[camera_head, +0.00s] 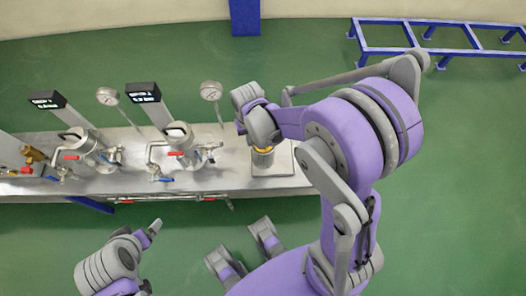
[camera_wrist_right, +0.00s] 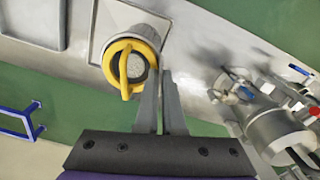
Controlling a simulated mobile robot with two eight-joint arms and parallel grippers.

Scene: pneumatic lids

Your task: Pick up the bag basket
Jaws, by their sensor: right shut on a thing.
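The bag basket (camera_wrist_right: 125,65) is a round piece with a yellow rim and a yellow bar handle across a pale mesh top. It sits in a grey cylindrical holder at the end of the steel bench. In the head view a thin strip of its yellow rim (camera_head: 263,150) shows under my right gripper (camera_head: 262,140). In the right wrist view my right gripper (camera_wrist_right: 160,78) has its two narrow fingers close together at the basket's yellow edge, shut on it. My left gripper (camera_head: 150,235) is at the lower left, away from the bench; its jaw gap is unclear.
The steel bench (camera_head: 225,180) carries two lidded vessels (camera_head: 90,150) (camera_head: 185,145) with red and blue valve handles, gauges (camera_head: 211,90) and displays (camera_head: 143,92). A blue frame (camera_head: 450,52) stands at the upper right.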

